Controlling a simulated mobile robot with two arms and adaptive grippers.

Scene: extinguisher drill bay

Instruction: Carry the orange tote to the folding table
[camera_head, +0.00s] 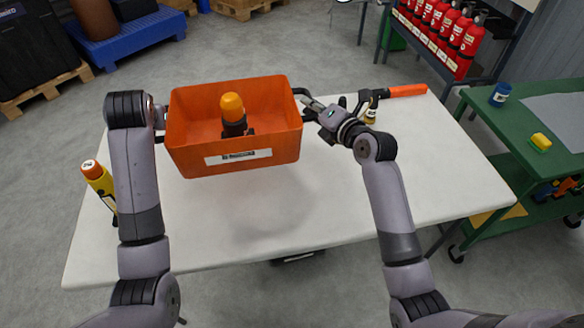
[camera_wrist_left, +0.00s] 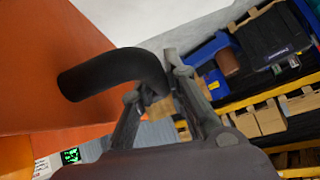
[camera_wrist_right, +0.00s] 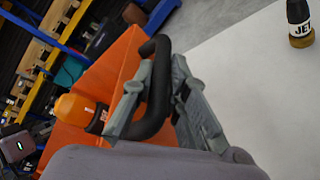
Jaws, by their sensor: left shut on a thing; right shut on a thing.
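The orange tote (camera_head: 284,140) has a white label on its front and a black handle at each end. It hangs level over the white folding table (camera_head: 330,215), with a shadow on the top below it. A black lamp with an orange cap (camera_head: 232,107) stands inside it. My left gripper (camera_wrist_left: 152,92) is shut on the tote's left black handle (camera_wrist_left: 110,72); in the head view my left wrist mostly hides it. My right gripper (camera_head: 305,101) is shut on the right handle; the right wrist view shows its fingers around the black bar (camera_wrist_right: 160,85).
A yellow torch (camera_head: 98,175) stands at the table's left edge. A green cart (camera_head: 520,140) stands right of the table. The table's front and right middle are clear.

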